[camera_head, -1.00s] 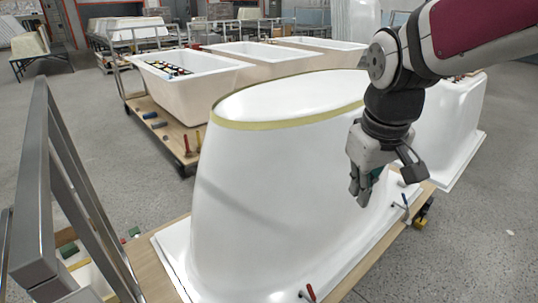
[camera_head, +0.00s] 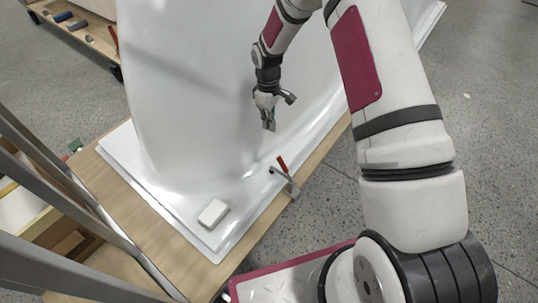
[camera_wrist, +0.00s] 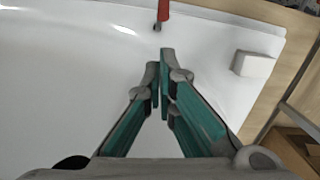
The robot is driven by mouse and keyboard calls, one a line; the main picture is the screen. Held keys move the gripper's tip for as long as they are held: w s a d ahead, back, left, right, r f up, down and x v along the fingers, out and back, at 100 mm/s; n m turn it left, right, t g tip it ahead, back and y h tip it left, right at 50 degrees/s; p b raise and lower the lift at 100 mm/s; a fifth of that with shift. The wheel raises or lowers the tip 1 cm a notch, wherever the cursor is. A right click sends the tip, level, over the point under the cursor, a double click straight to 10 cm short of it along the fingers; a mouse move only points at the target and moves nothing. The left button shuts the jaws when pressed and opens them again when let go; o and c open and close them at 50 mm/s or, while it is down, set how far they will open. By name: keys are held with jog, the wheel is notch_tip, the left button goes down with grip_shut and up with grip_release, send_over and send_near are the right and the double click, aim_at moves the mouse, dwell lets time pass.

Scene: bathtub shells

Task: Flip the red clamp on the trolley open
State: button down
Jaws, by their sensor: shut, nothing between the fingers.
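The red clamp (camera_head: 282,167) stands on the edge of the trolley (camera_head: 170,240), its red handle raised at a slant and its metal arm reaching over the white tub rim. In the wrist view the red handle (camera_wrist: 163,11) shows at the top centre, just beyond my fingertips, partly cut off by the frame. My gripper (camera_head: 268,124) is above the white tub's rim, up and to the left of the clamp in the head view, with its fingers pointing down. In the wrist view its fingers (camera_wrist: 165,65) are together and empty, apart from the clamp.
A small white block (camera_head: 213,213) lies on the tub's rim (camera_head: 185,208), left of the clamp; it also shows in the wrist view (camera_wrist: 253,63). The tall tub shell (camera_head: 190,90) rises behind. Grey metal rails (camera_head: 40,160) stand at left.

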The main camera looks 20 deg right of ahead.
notch_tip(320, 180, down, 3)
jog(key=shift+w+a+f, duration=0.1)
jog(key=shift+f, duration=0.1)
notch_tip(320, 180, down, 10)
jog(key=s+b, duration=0.1)
jog(key=b, duration=0.3)
jog(key=shift+s+r, duration=0.1)
dwell(0.5)
